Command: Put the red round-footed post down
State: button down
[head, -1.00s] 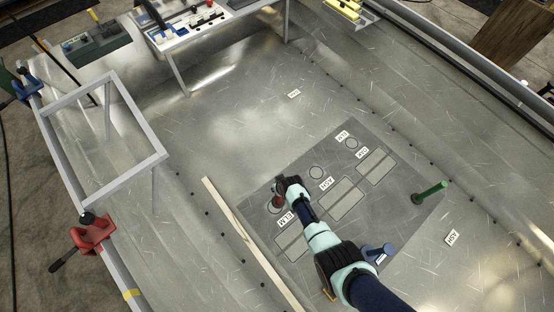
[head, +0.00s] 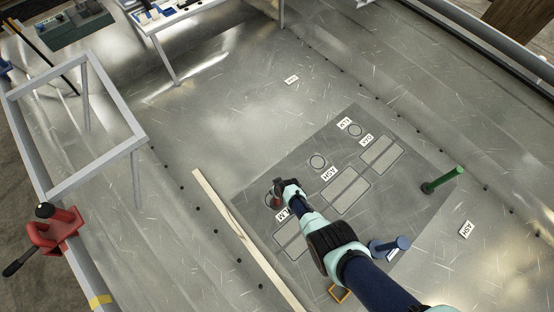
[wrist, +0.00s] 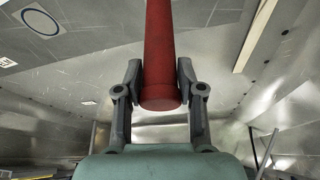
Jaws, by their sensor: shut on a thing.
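The red post (wrist: 160,60) stands between the two fingers of my gripper (wrist: 160,88) in the wrist view. One plain end shows near the palm, and the rest runs out of the top of the picture, so its foot is hidden there. In the head view my gripper (head: 279,189) is at the left corner of the dark grey mat (head: 310,190), over an outlined circle beside a white label (head: 283,215). A bit of red shows under the gripper. I cannot tell whether the foot touches the mat.
A green post (head: 443,180) is on the mat's right side and a blue post (head: 390,246) is near my arm. Other outlined circles (head: 317,162) and rectangles (head: 346,190) on the mat are empty. A wooden strip (head: 240,235) lies left of the mat. A grey frame (head: 138,150) stands further left.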

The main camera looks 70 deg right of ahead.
jog(key=shift+r, duration=0.15)
jog(key=c, duration=0.7)
grip_release()
jog(key=p+v, duration=1.1)
jog(key=v, duration=0.1)
jog(key=shift+d+p, duration=0.1)
jog(key=shift+p, duration=0.3)
